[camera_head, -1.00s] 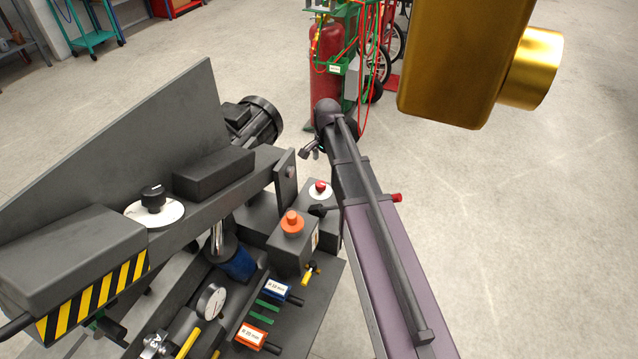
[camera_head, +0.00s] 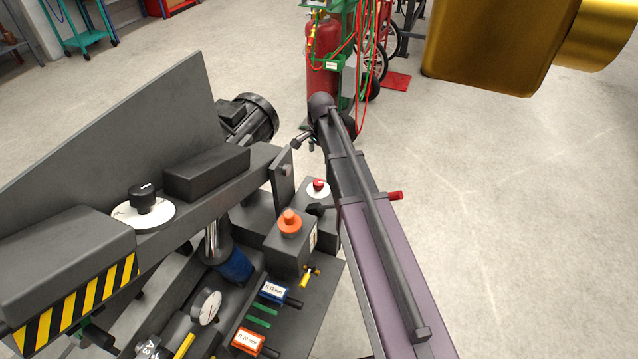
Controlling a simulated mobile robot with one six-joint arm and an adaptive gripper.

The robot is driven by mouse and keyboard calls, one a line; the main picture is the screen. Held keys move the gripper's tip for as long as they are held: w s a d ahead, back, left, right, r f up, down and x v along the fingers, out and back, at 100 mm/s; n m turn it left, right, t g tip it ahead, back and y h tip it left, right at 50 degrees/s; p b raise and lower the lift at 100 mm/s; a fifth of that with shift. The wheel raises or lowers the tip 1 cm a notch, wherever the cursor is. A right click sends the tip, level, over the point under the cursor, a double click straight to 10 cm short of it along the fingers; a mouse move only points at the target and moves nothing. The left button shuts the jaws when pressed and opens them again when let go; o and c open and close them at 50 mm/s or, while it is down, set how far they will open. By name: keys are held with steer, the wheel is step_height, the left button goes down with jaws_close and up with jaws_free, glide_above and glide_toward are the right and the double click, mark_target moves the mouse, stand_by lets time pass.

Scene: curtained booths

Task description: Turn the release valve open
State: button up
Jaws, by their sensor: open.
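No part reads plainly as the release valve. A black knob (camera_head: 143,198) with a white mark sits on a round white dial plate on the dark machine's arm. A small valve-like fitting with a yellow handle (camera_head: 311,271) sits lower, beside the block with the orange button (camera_head: 289,222). My gripper is not in view; only a gold part of my arm shows at the upper right, apart from the machine.
A long purple-grey beam (camera_head: 379,261) with a rod runs down the machine's right side. A red button (camera_head: 319,186) and yellow-black striped guard (camera_head: 75,307) are on the machine. A red gas cylinder (camera_head: 324,60) on a cart stands behind. The floor at right is clear.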

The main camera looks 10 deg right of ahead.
mark_target(319, 182)
steer(key=shift+w+a+f+b, duration=0.1)
steer(key=shift+f+b, duration=3)
steer(key=shift+f, duration=0.15)
steer(key=shift+w+a+f+b, duration=0.1)
steer(key=shift+f+b, duration=3)
steer(key=shift+f, duration=0.1)
steer(key=shift+d, duration=0.1)
steer(key=c, duration=1.1)
